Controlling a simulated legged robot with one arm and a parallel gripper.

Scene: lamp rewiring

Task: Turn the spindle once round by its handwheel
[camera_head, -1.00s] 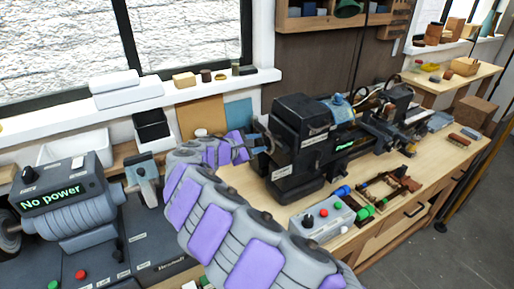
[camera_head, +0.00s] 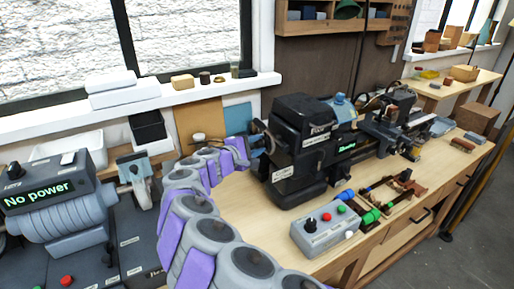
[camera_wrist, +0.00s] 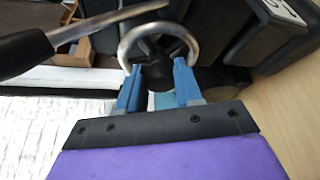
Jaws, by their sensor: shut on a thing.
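The handwheel is a bright metal ring with dark spokes and a dark hub, seen in the wrist view (camera_wrist: 187,35). In the head view the handwheel (camera_head: 267,138) is at the left end of the black lathe (camera_head: 300,150), partly hidden. My gripper (camera_wrist: 158,75) has two blue fingers, one on each side of the wheel's dark hub, with the tips at the lower part of the ring. It is shut on the handwheel. The exact contact is hard to make out.
A dark handle with a metal shank (camera_wrist: 25,52) crosses the wrist view's upper left, close to the wheel. A grey control box (camera_head: 325,228) and small tools (camera_head: 385,203) lie on the bench before the lathe. A grey machine reading "No power" (camera_head: 50,195) stands left.

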